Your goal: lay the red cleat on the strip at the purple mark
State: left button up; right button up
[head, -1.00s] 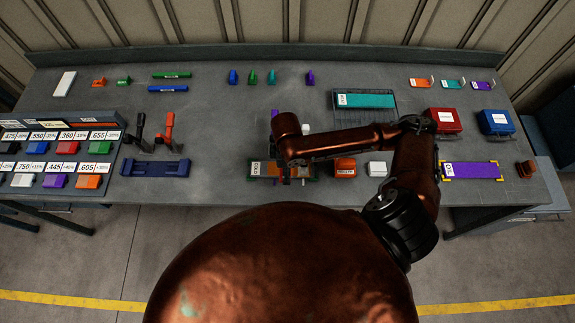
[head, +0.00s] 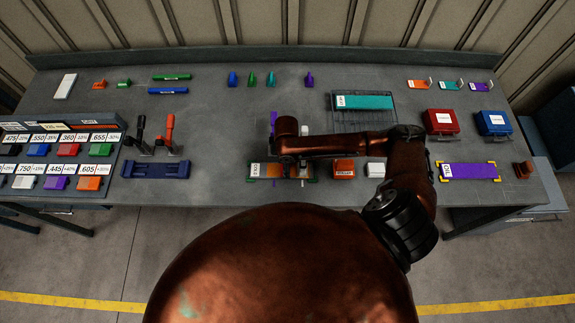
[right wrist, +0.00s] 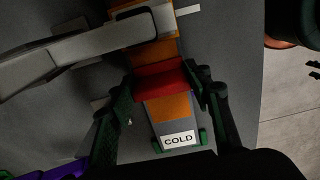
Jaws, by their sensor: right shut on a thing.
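My right gripper (right wrist: 163,90) is shut on the red cleat (right wrist: 162,78), which lies crosswise over the orange strip (right wrist: 168,107) in the right wrist view. I cannot tell whether the cleat touches the strip. The strip has a COLD label plate (right wrist: 178,139) at its near end. In the head view the strip (head: 270,170) lies at the front middle of the bench, and my arm hides most of the gripper and the cleat. A thin purple piece (head: 274,117) shows beyond the strip; no purple mark on the strip is clear. My left gripper is not in view.
A grey metal arm (right wrist: 95,50) crosses the strip beside the cleat in the wrist view. An orange block (head: 344,169) and a white block (head: 376,170) stand right of the strip. A blue holder (head: 155,170) stands left, with clear bench between.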

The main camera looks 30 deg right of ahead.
jog(key=shift+f, duration=0.1)
jog(key=o, duration=1.2)
jog(key=shift+c, duration=0.2)
notch_tip(320, 180, up, 12)
jog(key=shift+b, duration=0.3)
jog(key=shift+w, duration=0.1)
